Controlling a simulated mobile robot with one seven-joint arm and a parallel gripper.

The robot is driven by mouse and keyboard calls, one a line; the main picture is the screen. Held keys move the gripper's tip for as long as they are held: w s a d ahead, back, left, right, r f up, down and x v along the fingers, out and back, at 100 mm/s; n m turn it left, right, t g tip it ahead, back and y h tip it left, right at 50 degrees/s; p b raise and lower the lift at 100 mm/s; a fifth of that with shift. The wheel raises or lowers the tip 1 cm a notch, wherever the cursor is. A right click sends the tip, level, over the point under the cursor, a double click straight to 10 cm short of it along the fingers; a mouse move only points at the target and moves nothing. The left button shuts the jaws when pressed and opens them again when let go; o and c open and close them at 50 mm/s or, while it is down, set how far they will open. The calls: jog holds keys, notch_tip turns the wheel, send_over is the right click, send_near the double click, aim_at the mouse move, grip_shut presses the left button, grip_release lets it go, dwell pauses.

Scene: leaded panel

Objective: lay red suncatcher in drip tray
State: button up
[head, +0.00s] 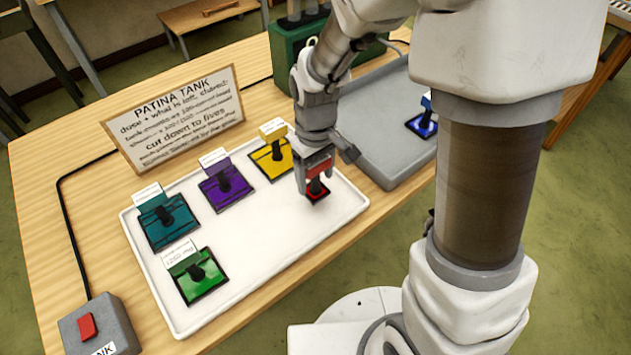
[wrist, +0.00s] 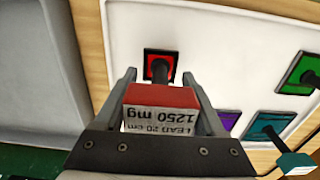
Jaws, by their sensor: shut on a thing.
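The red suncatcher (head: 317,191) is a small dark-framed square with a black knob and a red-topped label block. It is at the right end of the white tray (head: 330,222); I cannot tell whether it touches the surface. My gripper (head: 316,174) points down and is shut on it. In the wrist view, the fingers (wrist: 160,95) flank the label block, which reads "LEAD 20 cm 1250 mg", and the red square (wrist: 149,58) shows beyond. A grey tray (head: 372,163), apparently the drip tray, lies to the right with a blue suncatcher (head: 422,125) in it.
Yellow (head: 271,166), purple (head: 217,196), teal (head: 158,229) and green (head: 207,283) suncatchers lie in the white tray. A "PATINA TANK" sign (head: 175,118) and a green tank (head: 288,55) stand behind. A grey button box (head: 98,325) is at front left. The grey tray's near-left part looks clear.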

aim_at(316, 185)
jog(key=shift+f, duration=1.3)
jog(key=shift+f, duration=0.1)
jog(key=shift+f+b, duration=0.15)
jog(key=shift+b, duration=0.15)
jog(key=o, duration=1.4)
